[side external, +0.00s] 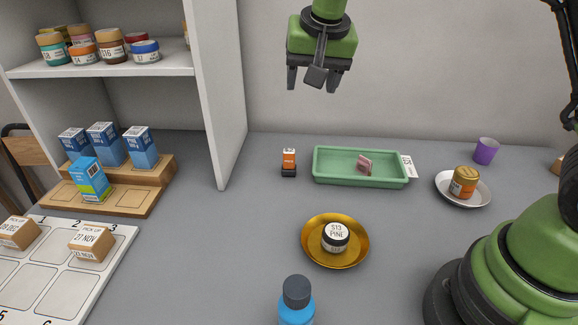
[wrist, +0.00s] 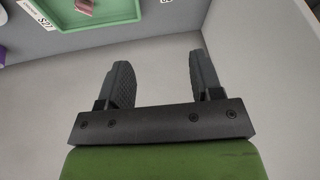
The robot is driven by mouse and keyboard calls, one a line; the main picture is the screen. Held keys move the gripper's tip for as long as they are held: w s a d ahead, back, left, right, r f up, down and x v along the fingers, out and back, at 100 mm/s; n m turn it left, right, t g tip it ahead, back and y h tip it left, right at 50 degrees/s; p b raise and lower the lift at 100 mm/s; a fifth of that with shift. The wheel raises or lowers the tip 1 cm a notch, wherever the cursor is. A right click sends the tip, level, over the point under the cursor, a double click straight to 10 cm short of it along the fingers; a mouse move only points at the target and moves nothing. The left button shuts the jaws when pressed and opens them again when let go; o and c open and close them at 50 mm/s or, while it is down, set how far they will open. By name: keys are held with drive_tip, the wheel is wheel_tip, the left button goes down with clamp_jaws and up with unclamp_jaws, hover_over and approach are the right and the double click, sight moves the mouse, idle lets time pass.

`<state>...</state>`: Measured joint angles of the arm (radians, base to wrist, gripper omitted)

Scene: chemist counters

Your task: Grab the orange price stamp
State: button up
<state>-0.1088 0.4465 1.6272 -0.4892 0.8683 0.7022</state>
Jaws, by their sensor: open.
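The orange price stamp (side external: 289,161) stands upright on the grey counter, just left of the green tray. It has an orange and white upper part and a dark base. My gripper (side external: 312,82) hangs high above the counter near the back wall, up and slightly right of the stamp, well apart from it. In the wrist view my gripper (wrist: 160,82) is open, with nothing between its two dark fingers. I cannot make out the stamp in the wrist view.
A green tray (side external: 330,179) holding a pink item is right of the stamp. A gold dish (side external: 312,250) with a jar stands in front. A blue bottle (side external: 296,308) is at the front edge. A white shelf panel (side external: 216,100) rises to the left.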

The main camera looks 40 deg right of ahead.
drive_tip(key=h, duration=0.1)
approach(289, 151)
drive_tip(key=w, duration=0.1)
drive_tip(key=shift+m+g, duration=0.4)
drive_tip(key=shift+m, duration=0.1)
drive_tip(key=x, duration=0.5)
drive_tip(key=shift+w+a+f, duration=0.1)
drive_tip(key=shift+w, duration=0.05)
drive_tip(key=shift+s+x, duration=0.1)
drive_tip(key=shift+x, duration=1.25)
drive_tip(key=shift+s+x, duration=0.15)
drive_tip(key=shift+x, duration=1.25)
drive_tip(key=shift+c, duration=0.4)
drive_tip(key=c, duration=1)
